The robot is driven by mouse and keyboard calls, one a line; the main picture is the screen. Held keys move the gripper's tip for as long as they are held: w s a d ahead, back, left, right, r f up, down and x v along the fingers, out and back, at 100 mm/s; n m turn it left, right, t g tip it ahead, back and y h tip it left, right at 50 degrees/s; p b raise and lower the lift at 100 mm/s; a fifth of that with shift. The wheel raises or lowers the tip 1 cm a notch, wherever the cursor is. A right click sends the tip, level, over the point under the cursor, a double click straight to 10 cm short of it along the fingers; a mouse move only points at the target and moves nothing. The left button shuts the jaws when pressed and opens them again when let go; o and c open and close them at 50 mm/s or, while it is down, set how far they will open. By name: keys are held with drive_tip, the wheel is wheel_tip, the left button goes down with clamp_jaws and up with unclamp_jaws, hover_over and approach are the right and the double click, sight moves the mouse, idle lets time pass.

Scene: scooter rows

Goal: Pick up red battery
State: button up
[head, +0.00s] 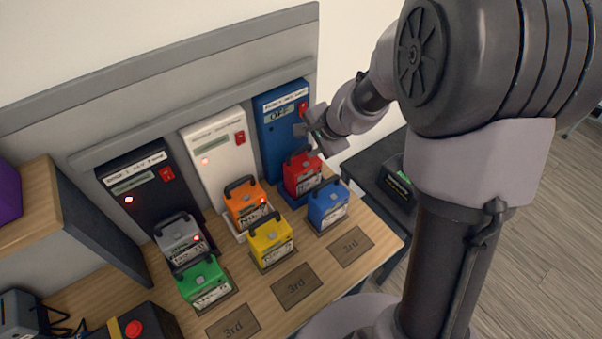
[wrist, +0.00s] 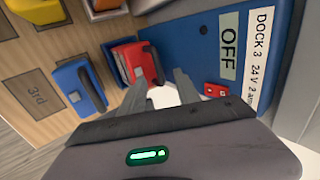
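The red battery (head: 303,173) with a dark top handle sits at the foot of the blue dock (head: 276,132) in the head view. It also shows in the wrist view (wrist: 131,66), just beyond my fingers. My gripper (head: 318,137) is above and close to the battery in the head view. In the wrist view my gripper (wrist: 172,90) has its two fingers spread with a gap between them and nothing held. The fingertips appear near the battery's handle; I cannot tell if they touch it. The blue dock reads OFF.
A blue battery (head: 328,205) stands in front of the red one. Orange (head: 245,205), yellow (head: 271,243), grey (head: 181,239) and green (head: 203,281) batteries stand to the left. White (head: 222,150) and black (head: 140,190) docks line the wall. Marked spots (head: 350,246) at the front are empty.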

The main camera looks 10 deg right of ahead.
sight(301, 149)
drive_tip(key=b+x, duration=0.1)
drive_tip(key=x, duration=0.1)
drive_tip(key=b+x, duration=0.1)
drive_tip(key=x, duration=0.2)
drive_tip(key=shift+s+d+f, duration=0.1)
drive_tip(key=shift+s+f, duration=0.1)
drive_tip(key=shift+w+f, duration=0.1)
drive_tip(key=shift+w, duration=0.05)
drive_tip(key=shift+r, duration=0.2)
drive_tip(key=shift+c, duration=0.9)
clamp_jaws()
